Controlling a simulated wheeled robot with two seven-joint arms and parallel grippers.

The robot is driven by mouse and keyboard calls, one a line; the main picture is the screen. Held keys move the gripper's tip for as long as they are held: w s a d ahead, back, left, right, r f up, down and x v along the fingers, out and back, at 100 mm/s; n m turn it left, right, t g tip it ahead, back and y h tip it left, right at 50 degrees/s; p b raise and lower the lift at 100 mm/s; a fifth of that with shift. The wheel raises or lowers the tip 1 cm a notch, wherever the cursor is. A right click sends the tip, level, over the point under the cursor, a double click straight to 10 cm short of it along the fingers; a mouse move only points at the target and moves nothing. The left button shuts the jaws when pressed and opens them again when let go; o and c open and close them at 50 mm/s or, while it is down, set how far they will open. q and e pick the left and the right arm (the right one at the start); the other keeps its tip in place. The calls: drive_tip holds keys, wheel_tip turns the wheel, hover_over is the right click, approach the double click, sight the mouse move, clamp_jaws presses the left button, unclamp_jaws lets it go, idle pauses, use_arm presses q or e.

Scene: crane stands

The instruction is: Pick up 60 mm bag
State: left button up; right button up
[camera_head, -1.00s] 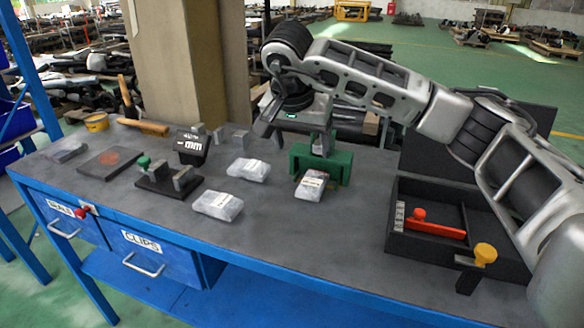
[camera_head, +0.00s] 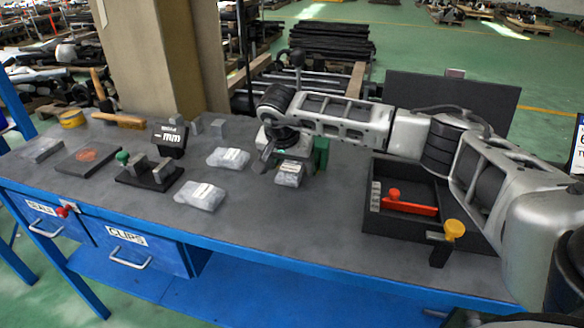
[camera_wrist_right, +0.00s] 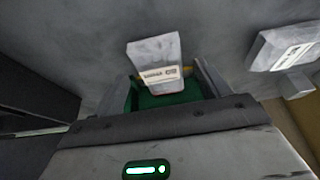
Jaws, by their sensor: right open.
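Three pale grey wrapped bags with white labels lie on the grey bench: one (camera_head: 289,174) at the right, one (camera_head: 228,158) at the middle back, and one (camera_head: 200,196) nearer the front edge. Another bag (camera_wrist_right: 285,45) is at the right. My left gripper is not in view.
A black tray (camera_head: 410,226) with a red-handled tool is at the right.

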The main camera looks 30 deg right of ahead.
drive_tip(key=shift+x, duration=0.85)
drive_tip(key=c, duration=1.2)
drive_tip(key=shift+c, duration=0.5)
drive_tip(key=shift+r, duration=0.2)
